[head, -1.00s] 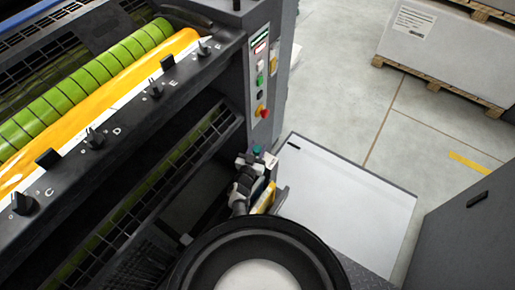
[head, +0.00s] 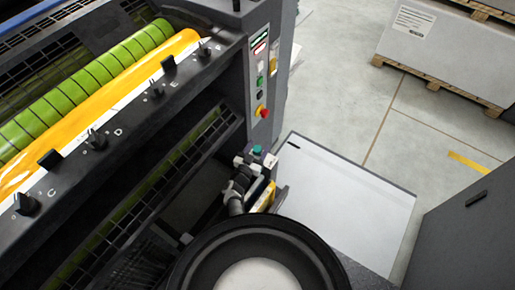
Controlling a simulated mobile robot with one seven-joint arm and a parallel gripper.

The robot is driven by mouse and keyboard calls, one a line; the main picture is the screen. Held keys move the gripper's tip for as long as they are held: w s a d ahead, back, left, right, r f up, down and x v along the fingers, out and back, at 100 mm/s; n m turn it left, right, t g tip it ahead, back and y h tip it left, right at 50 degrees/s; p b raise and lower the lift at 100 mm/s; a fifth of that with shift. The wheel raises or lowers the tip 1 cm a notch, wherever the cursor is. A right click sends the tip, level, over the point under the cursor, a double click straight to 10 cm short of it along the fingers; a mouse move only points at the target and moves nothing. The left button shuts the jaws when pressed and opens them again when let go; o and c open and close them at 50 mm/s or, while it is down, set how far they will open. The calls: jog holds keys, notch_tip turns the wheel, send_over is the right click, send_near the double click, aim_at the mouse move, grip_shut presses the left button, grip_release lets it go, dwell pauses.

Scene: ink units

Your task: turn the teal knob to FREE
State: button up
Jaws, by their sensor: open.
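The teal knob (head: 257,149) is small in the head view, low at the near right end of the dark press, below the button panel. Its pointer and any FREE mark are too small to read. My gripper (head: 255,161) is at the end of the grey and black arm, just below the knob in the picture. It is open, with pale parts to the left and right. I cannot tell whether it touches the knob. The arm hides part of the area around the knob.
Black knobs (head: 97,139) line the rail with letters, beside green and yellow rollers. A button panel (head: 261,80) stands above the teal knob. A white-topped surface (head: 345,205) lies to the right. A grey cabinet (head: 468,240) stands at the lower right; open floor lies beyond.

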jog(key=p+v, duration=0.2)
jog(key=v, duration=1.1)
jog(key=shift+s, duration=0.3)
jog(key=shift+a, duration=0.15)
